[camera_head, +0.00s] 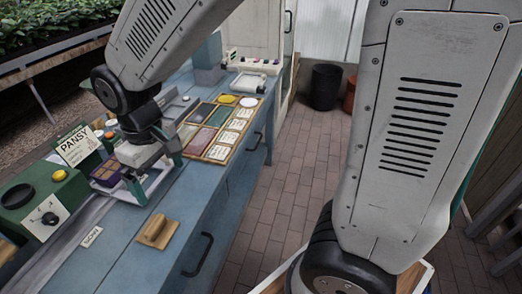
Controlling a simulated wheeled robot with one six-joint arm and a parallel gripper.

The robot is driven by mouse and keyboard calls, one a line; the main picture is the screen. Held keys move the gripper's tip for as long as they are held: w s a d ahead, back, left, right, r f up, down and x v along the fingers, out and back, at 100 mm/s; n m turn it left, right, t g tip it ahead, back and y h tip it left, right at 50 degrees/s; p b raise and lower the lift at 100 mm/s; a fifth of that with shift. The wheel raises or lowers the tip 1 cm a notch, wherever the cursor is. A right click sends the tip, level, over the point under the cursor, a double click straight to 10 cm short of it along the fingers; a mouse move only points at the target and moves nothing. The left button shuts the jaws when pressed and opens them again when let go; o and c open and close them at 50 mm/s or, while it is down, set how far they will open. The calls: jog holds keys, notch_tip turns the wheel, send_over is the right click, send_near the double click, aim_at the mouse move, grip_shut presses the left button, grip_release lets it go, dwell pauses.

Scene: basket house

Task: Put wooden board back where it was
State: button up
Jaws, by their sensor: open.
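A small wooden board (152,238) with a raised wooden grip on top lies flat on the blue bench top (185,215), close to its front edge. My gripper (156,175) hangs over the bench, behind the wooden board and apart from it. Its teal fingers are spread, and I see nothing held between them. Part of the gripper is hidden by its own wrist. A purple-sided tray with brown cells (107,172) stands just left of the gripper, beside a pale tray or frame (160,183) under it.
A green machine with a black knob (42,217) and a PANSY sign (78,145) stand at the left. A small white label (92,237) lies on the bench. A wooden tray of cards and coloured compartments (219,128) lies farther back.

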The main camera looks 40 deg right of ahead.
jog(key=s+d+r+m, duration=0.2)
jog(key=s+d+r, duration=0.2)
jog(key=s+d, duration=0.3)
jog(key=s+d+r+m+t, duration=0.1)
jog(key=s+d+r+m, duration=0.2)
jog(key=s+d+r, duration=0.2)
jog(key=shift+s+d+r+m, duration=0.3)
jog(key=shift+s+d, duration=1.5)
jog(key=shift+s, duration=0.95)
